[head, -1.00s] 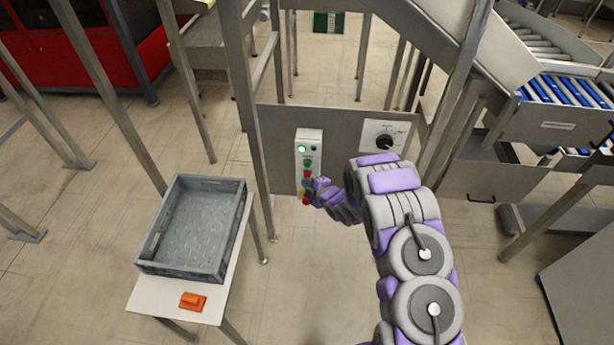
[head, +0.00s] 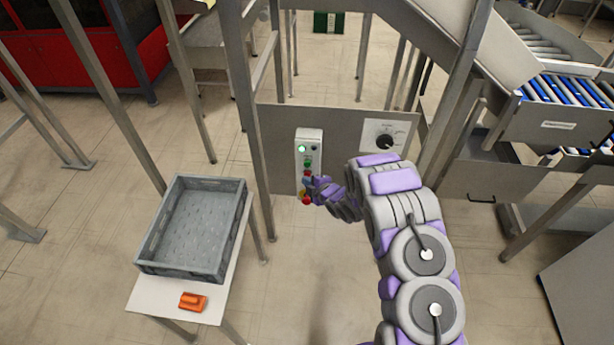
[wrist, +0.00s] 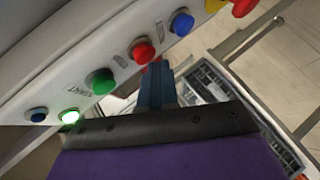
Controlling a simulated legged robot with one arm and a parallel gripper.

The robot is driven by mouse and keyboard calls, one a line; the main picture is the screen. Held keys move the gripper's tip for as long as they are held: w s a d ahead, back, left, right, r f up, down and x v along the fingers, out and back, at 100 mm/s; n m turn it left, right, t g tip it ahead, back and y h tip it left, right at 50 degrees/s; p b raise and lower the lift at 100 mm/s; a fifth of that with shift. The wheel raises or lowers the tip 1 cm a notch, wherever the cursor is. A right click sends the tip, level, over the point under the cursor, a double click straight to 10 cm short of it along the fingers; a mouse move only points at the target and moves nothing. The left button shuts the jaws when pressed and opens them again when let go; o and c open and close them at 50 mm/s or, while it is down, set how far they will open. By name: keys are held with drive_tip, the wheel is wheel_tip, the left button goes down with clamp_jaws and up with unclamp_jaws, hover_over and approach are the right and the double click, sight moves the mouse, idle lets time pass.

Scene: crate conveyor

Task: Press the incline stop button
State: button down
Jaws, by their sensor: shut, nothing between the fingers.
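A white control box (head: 308,138) stands on a grey panel in the head view, with a column of buttons and a lit green lamp (head: 302,148). In the wrist view the box (wrist: 50,75) carries the lit lamp (wrist: 69,117), a green button labelled START (wrist: 101,82), a red button (wrist: 142,52) and a blue button (wrist: 182,23). My gripper (head: 312,182) is at the lower part of the box and hides some buttons. In the wrist view my gripper's fingers (wrist: 157,80) are shut, tips beside the red button. I cannot tell whether they touch it.
A panel with a black dial (head: 384,141) is right of the box. A red emergency button (head: 307,200) is at the box's bottom. A grey crate (head: 240,190) and an orange object (head: 193,301) rest on a small table (head: 150,301). Metal posts frame the panel.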

drive_tip(key=shift+w, duration=0.45)
idle(0.6)
drive_tip(key=shift+s, duration=0.15)
idle(0.3)
drive_tip(key=shift+s+b, duration=0.5)
drive_tip(key=shift+s, duration=0.25)
drive_tip(key=s+b, duration=0.1)
drive_tip(key=s, duration=0.4)
drive_tip(key=shift+a+b, duration=0.1)
drive_tip(key=shift+b, duration=0.25)
idle(0.5)
